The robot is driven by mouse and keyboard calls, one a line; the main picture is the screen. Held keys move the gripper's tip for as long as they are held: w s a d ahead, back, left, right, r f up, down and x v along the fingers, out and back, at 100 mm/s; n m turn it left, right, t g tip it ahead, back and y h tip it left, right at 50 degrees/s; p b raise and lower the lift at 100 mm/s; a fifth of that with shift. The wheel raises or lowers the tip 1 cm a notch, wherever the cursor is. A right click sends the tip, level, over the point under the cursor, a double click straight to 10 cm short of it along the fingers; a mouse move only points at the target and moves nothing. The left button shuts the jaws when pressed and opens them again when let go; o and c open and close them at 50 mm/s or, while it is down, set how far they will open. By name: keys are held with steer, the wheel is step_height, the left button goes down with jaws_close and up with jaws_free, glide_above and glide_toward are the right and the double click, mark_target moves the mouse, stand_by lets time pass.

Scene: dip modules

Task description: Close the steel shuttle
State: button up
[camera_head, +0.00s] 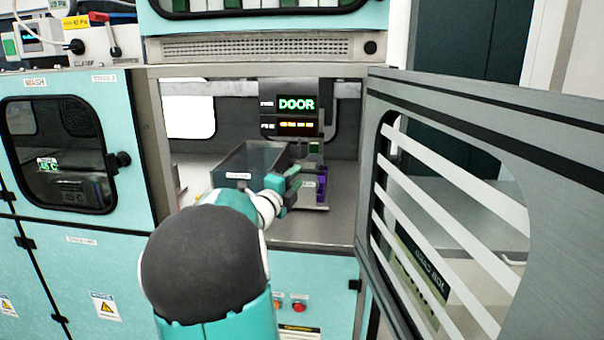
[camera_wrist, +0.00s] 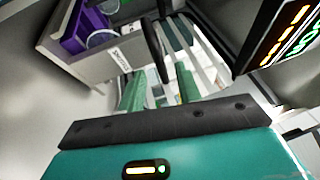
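An open steel-grey chamber (camera_head: 340,228) stands in the middle of the head view, its grey door (camera_head: 470,110) with a striped window swung wide open to the right. No readable label marks which part is the steel shuttle. My gripper (camera_head: 290,182) is inside the chamber, beside a dark grey open-topped box (camera_head: 245,160). In the wrist view my gripper's green fingers (camera_wrist: 160,88) stand apart with nothing clearly held between them. Beyond them is a grey tray (camera_wrist: 62,70) with purple holders (camera_wrist: 85,30); the purple also shows in the head view (camera_head: 322,185).
A display reading DOOR (camera_head: 297,104) is in the chamber; part of it shows close on the right in the wrist view (camera_wrist: 280,40). A teal WASH module (camera_head: 60,150) with a shut window stands left. The open door fills the right side.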

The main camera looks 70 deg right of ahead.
steer(key=v, duration=0.9)
steer(key=w+a+f+m+t+y, duration=0.1)
steer(key=a+f+m+t+y, duration=0.2)
steer(key=a+m+y, duration=0.3)
steer(key=a+f+m+t+y, duration=0.3)
steer(key=a+m+y, duration=0.4)
steer(key=a+m, duration=0.9)
steer(key=w+a+f+m+t+y, duration=0.1)
steer(key=a+f+m+t+y, duration=0.2)
steer(key=a, duration=2.7)
steer(key=f+m+y, duration=0.1)
steer(key=m+y, duration=0.2)
steer(key=m, duration=0.5)
steer(key=shift+w+f, duration=0.3)
steer(key=shift+w, duration=0.1)
steer(key=shift+s, duration=0.15)
